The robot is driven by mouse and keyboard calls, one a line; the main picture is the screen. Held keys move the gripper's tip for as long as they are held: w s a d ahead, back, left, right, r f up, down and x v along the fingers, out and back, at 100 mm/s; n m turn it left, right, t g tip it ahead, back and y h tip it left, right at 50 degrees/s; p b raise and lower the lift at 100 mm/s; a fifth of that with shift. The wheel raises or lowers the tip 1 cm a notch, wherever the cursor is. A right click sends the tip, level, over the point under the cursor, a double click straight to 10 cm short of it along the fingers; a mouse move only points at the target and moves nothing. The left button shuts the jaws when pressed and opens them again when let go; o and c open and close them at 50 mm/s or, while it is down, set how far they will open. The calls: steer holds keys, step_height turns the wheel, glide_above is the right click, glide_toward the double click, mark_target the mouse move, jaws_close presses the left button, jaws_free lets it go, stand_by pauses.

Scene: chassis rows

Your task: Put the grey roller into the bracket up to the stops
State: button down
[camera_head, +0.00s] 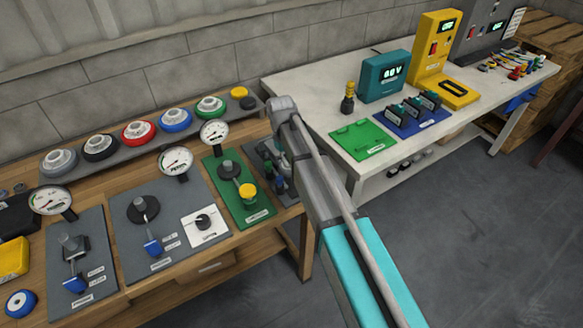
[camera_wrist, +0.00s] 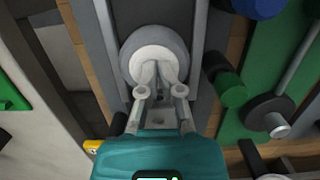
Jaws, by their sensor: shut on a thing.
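The grey roller (camera_wrist: 128,62), a round grey disc with a pale centre, shows in the upper middle of the wrist view. My gripper (camera_wrist: 157,82) is shut on its middle from above. The roller appears between two grey side rails, which I take for the bracket (camera_wrist: 194,75). I cannot tell how deep the roller sits or whether it touches any stop. In the head view my arm largely hides the gripper, roller and bracket, near the right end of the wooden bench.
Beside the bracket are a blue knob (camera_wrist: 258,7) and a green knob (camera_wrist: 229,90). A green board (camera_head: 236,207) with a black disc and yellow knob stands close by. Coloured wheels line the back shelf.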

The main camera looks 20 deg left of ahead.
steer(key=shift+w+a, duration=0.15)
steer(key=shift+w, duration=0.1)
steer(key=shift+w+r+p, duration=0.1)
steer(key=shift+r+p, duration=0.4)
steer(key=shift+p, duration=0.2)
steer(key=shift+r, duration=0.1)
steer(key=shift+r, duration=0.2)
